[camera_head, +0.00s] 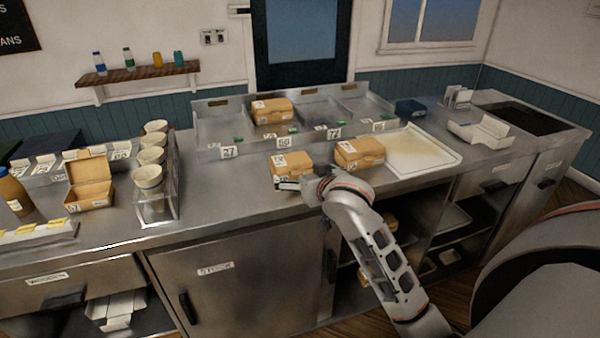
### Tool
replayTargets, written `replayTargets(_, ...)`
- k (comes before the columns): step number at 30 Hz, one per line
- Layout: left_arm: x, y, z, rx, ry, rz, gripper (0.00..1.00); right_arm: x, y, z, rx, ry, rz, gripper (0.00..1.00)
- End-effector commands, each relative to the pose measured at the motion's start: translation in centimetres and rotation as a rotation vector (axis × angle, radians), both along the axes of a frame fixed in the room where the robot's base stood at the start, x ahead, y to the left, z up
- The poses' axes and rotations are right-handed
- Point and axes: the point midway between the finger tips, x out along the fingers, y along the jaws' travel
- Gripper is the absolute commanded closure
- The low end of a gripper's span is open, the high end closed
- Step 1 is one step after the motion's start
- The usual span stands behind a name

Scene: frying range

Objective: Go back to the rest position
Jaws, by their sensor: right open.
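My right gripper (288,184) is at the front of the steel counter (225,205), with its fingers pointing left. It is open, and its fingers are in front of a closed brown carton (293,162). I cannot tell whether they touch the carton. My right arm reaches up to it from the lower right. My left gripper is not in view.
A second closed carton (360,152) stands right of the first, beside a white tray (440,150). An open carton (90,183) and a rack of stacked cups (150,176) stand at left. Divided steel bins (215,125) line the back. The counter between cups and cartons is clear.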

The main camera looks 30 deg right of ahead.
Motion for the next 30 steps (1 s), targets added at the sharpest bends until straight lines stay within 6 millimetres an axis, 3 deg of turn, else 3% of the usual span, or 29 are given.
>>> replayTargets(7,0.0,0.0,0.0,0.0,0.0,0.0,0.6,-0.1,0.0,-0.2,-0.003,0.004,0.001,0.0)
replayTargets(11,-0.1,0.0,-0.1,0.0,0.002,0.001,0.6,-1.9,0.3,-2.3,-0.058,0.054,0.015,0.0)
replayTargets(14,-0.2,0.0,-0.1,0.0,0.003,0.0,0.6,-5.2,0.8,-5.7,-0.162,0.144,0.047,0.0)
replayTargets(18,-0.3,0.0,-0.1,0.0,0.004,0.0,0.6,-12.1,1.3,-11.1,-0.353,0.315,0.119,0.0)
replayTargets(21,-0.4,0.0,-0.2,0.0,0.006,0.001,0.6,-16.6,1.4,-13.6,-0.472,0.425,0.175,0.0)
replayTargets(30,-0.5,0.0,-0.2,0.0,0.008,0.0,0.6,-26.6,1.4,-17.1,-0.699,0.654,0.314,0.0)
